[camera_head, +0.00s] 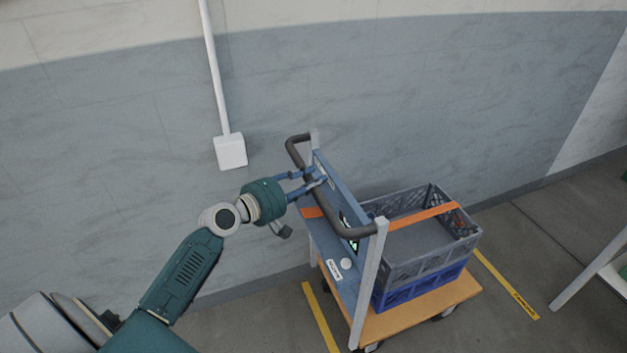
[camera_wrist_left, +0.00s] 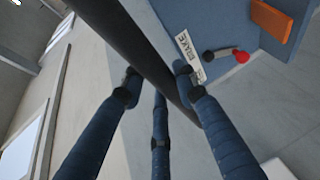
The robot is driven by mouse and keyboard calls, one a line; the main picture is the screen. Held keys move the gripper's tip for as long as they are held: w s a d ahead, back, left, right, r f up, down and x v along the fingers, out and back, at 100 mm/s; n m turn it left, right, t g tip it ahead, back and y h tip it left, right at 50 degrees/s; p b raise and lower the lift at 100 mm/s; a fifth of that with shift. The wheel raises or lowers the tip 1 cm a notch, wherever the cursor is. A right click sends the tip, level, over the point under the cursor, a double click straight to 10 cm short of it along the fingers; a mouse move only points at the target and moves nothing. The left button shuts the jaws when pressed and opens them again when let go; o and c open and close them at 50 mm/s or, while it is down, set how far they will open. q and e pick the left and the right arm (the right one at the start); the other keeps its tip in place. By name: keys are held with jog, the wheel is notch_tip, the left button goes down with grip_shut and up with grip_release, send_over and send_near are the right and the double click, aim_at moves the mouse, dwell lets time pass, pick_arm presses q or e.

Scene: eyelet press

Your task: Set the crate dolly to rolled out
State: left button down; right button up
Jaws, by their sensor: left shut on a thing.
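The crate dolly has an orange-brown deck (camera_head: 423,312), a blue upright panel (camera_head: 345,205) and a dark curved push handle (camera_head: 322,200). It stands on the floor near the wall, between yellow floor lines. My left gripper (camera_head: 314,182) is shut on the handle. In the left wrist view the dark handle bar (camera_wrist_left: 128,45) runs diagonally between the fingers (camera_wrist_left: 158,82). A brake label (camera_wrist_left: 188,47) and a lever with a red knob (camera_wrist_left: 241,57) show on the panel there. My right gripper is not in view.
A grey crate (camera_head: 425,255) sits on a blue crate (camera_head: 415,288) on the deck, with an orange strap (camera_head: 425,215) across. Yellow lines (camera_head: 322,318) (camera_head: 506,284) mark the floor. A white-legged table (camera_head: 590,270) stands at the right. A white wall box (camera_head: 230,151) is behind.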

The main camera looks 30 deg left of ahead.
pick_arm(q)
jog(key=shift+d+f, duration=0.1)
jog(key=shift+f, duration=0.1)
jog(key=c, duration=1.5)
grip_release()
jog(key=shift+o, duration=1)
jog(key=shift+r, duration=0.1)
jog(key=v, duration=1.2)
